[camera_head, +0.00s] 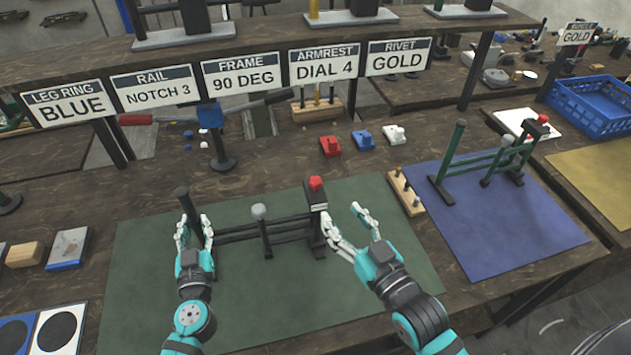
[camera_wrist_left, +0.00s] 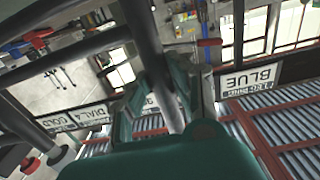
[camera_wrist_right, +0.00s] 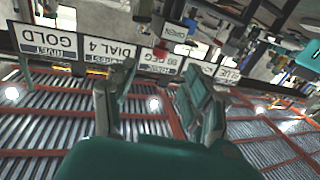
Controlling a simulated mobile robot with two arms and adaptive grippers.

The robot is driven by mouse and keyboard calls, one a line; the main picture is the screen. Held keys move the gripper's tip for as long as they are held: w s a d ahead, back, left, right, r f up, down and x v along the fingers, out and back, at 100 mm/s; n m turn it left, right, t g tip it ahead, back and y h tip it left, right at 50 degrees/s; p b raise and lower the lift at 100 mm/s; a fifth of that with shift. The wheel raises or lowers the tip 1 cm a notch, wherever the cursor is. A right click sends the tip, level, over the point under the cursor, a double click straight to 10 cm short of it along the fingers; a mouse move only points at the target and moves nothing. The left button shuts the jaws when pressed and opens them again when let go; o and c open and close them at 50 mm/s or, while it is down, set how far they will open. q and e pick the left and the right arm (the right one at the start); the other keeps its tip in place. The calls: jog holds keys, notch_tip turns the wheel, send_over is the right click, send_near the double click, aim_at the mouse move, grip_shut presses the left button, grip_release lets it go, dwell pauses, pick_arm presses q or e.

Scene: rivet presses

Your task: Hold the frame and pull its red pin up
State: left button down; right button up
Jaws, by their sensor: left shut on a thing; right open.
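The dark frame (camera_head: 280,230) stands on the green mat (camera_head: 150,260) in the head view, with a post at each end, rails between them and a grey-knobbed rod near its middle. Its red pin (camera_head: 316,184) sits on top of the right post. My left gripper (camera_head: 194,235) is shut on the frame's left post, which also shows as a dark bar (camera_wrist_left: 160,75) between the fingers in the left wrist view. My right gripper (camera_head: 350,228) is open and empty, just right of the right post and below the red pin's height. It also shows open in the right wrist view (camera_wrist_right: 155,90).
A green frame (camera_head: 480,160) stands on the blue mat (camera_head: 540,230) at right. A wooden block with pegs (camera_head: 406,192) lies between the mats. Red, blue and white small parts (camera_head: 362,140) sit behind. Signs (camera_head: 240,74) hang along the shelf edge.

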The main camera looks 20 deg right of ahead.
aim_at(319, 187)
jog(key=x, duration=1.1)
jog(key=shift+w+a, duration=0.1)
jog(key=shift+w, duration=0.05)
grip_shut()
jog(key=shift+r, duration=0.1)
dwell(0.3)
